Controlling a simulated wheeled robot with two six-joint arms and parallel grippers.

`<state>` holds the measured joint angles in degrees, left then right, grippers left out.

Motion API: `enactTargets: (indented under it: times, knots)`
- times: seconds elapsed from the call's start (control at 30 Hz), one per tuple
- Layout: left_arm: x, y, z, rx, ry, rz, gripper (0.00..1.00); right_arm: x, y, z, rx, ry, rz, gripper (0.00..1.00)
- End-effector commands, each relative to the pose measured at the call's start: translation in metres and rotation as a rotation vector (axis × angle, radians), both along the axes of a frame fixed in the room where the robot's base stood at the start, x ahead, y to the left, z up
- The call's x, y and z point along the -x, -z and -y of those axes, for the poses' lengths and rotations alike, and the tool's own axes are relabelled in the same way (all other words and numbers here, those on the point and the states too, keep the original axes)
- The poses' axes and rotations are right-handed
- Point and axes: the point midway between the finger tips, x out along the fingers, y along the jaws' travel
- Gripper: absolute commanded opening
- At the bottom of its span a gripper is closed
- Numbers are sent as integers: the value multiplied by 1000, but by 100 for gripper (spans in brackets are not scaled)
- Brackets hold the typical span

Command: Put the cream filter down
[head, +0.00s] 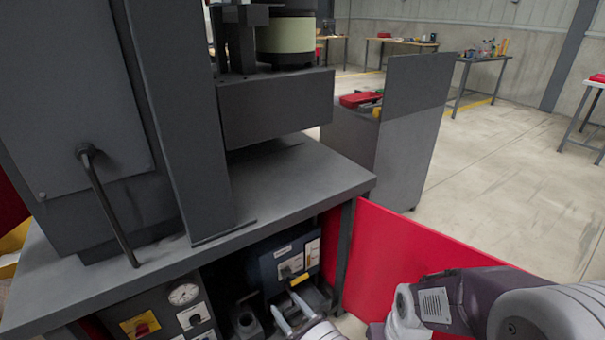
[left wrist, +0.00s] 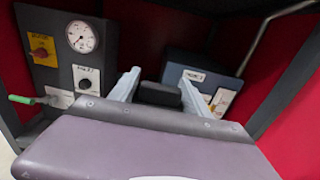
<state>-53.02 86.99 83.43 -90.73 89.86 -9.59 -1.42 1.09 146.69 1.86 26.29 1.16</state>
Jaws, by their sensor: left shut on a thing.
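My left gripper (head: 292,312) is low in the head view, in front of the open shelf under the bench. It also shows in the left wrist view (left wrist: 158,84), with its two grey fingers apart and closed on a dark block-like thing (left wrist: 160,94). I take this held thing to be the cream filter, but only a dark face shows and no cream surface. The rest of it is hidden behind the gripper. I cannot tell whether it touches the shelf. My right gripper is not in view.
A grey bench (head: 290,185) carries a machine with a cream drum (head: 285,36). On the shelf are a gauge panel (left wrist: 58,62) and a blue-grey box (left wrist: 192,72) with labels. A red panel (head: 400,255) stands to the right. Open floor lies farther right.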

Motion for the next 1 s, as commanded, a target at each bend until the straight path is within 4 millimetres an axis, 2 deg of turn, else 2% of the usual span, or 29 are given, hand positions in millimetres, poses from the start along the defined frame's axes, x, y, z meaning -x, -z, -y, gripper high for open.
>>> enactTargets:
  times: [0.03,0.1,0.37,0.5,0.6,0.7,0.77,0.9,1.0]
  knots:
    - [1,-46,-4,-1,-9,0,13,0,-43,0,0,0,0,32]
    - [2,-82,-11,-1,-23,1,13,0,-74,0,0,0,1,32]
    - [17,-206,-45,-2,-87,0,13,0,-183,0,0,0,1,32]
    - [31,-273,-69,-3,-131,-1,13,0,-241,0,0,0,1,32]
    - [44,-315,-87,-2,-165,0,13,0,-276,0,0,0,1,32]
    - [59,-349,-106,-4,-198,-1,13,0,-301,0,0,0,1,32]
    - [69,-362,-119,-4,-219,-1,13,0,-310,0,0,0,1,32]
    - [90,-358,-141,-3,-254,-2,13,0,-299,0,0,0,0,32]
    - [95,-359,-146,-1,-266,1,13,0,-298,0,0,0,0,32]
